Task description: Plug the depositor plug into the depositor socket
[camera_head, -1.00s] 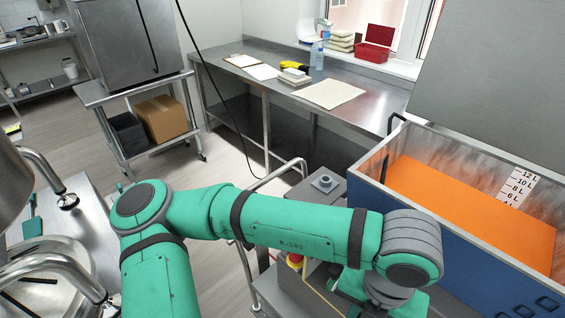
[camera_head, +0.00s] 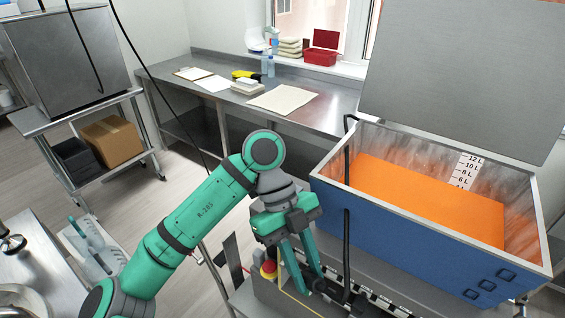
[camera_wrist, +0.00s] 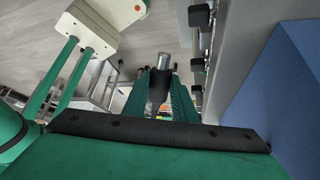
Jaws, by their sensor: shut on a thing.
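My gripper (camera_head: 308,284) points down beside the blue tank, near the front of the depositor. In the wrist view its green fingers are shut on a dark plug (camera_wrist: 159,86) with a silvery metal tip (camera_wrist: 164,61). In the head view the plug is small and mostly hidden at the fingertips. A black cable (camera_head: 347,245) hangs down the tank's side to near the fingertips. I cannot make out the depositor socket in either current view.
The blue tank (camera_head: 400,233) with orange liquid (camera_head: 430,200) stands just right of my gripper. A red emergency button (camera_head: 268,267) is close on the left. A steel bench (camera_head: 320,107) is behind; a cart with a cardboard box (camera_head: 110,141) is at left.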

